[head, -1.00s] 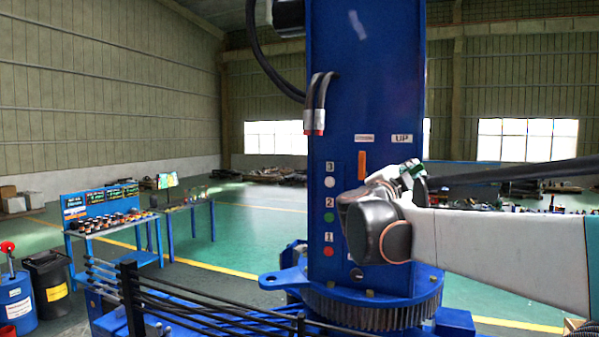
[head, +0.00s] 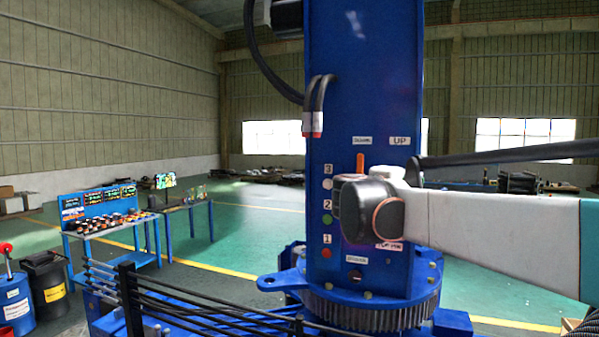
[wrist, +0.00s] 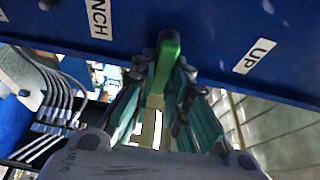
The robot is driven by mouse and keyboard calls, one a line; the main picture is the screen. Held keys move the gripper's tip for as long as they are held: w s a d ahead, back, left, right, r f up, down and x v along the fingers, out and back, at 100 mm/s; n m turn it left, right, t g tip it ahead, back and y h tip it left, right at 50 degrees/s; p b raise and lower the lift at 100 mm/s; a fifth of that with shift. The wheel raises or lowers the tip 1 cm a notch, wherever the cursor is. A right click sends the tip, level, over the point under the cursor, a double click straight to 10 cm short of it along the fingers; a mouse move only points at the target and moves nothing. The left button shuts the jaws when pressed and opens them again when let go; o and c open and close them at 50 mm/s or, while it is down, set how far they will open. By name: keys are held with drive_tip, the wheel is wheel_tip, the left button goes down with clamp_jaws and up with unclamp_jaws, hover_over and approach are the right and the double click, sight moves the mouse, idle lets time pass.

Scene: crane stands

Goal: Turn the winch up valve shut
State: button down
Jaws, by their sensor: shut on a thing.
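The handle's base is out of clear view. In the head view my arm and wrist hide the gripper and the green handle. The "UP" label (head: 400,140) shows there above my wrist.
The blue crane column (head: 365,60) stands close in front, on a toothed ring (head: 370,312). Black hoses (head: 319,90) hang at the upper left. Black rails (head: 200,310) cross the lower left. A blue workbench (head: 105,228) stands further off.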

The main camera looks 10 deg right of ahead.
idle(0.3)
drive_tip(key=c, duration=1.6)
unclamp_jaws()
drive_tip(key=shift+o, duration=0.2)
